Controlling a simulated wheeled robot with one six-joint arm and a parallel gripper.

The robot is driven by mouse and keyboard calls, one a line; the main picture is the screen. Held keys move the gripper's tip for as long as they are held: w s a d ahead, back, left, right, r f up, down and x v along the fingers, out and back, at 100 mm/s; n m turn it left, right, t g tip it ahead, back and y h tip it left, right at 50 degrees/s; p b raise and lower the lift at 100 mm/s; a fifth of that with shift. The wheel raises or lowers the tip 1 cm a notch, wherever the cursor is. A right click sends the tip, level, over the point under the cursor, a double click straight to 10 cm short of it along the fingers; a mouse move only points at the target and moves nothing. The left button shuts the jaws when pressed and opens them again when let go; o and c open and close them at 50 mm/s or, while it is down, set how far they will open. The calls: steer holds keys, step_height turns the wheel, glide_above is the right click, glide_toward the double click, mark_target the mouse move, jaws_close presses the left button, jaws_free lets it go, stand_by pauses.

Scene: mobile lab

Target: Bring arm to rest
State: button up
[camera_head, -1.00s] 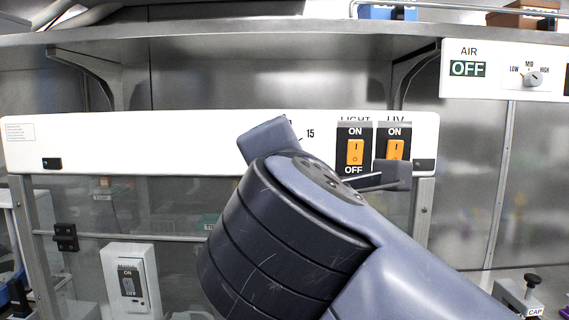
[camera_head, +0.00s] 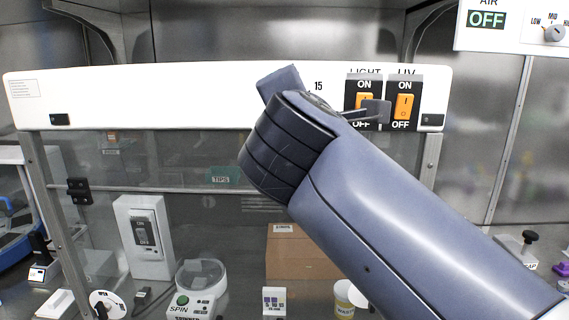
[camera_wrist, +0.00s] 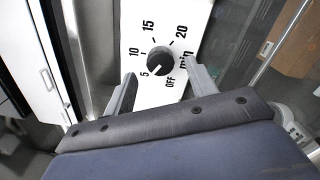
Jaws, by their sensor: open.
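My gripper (camera_wrist: 161,88) shows in the wrist view with its two fingers apart and nothing between them. Beyond the fingertips is a black timer knob (camera_wrist: 158,58) on a white panel, with marks 5, 10, 15, 20 and OFF around it. I cannot tell how far the fingers are from the knob; no contact shows. In the head view my arm (camera_head: 400,215) reaches up from the lower right to the white hood panel (camera_head: 190,97). It hides the knob there.
The light switch (camera_head: 364,100) and the UV switch (camera_head: 404,105) are close to my arm's end. Behind the glass stand a white switch box (camera_head: 147,250), a spinner (camera_head: 200,280), a cardboard box (camera_head: 290,255) and a waste jar (camera_head: 345,300). Open room lies in front of the panel.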

steer(key=w, duration=0.3)
steer(key=shift+w+d, duration=0.1)
steer(key=shift+w, duration=0.05)
stand_by(0.3)
steer(key=s+b, duration=0.2)
steer(key=s, duration=0.9)
steer(key=w+n+p, duration=0.7)
steer(key=n+p, duration=0.4)
steer(key=n, duration=0.1)
steer(key=shift+w, duration=0.25)
stand_by(0.7)
stand_by(0.3)
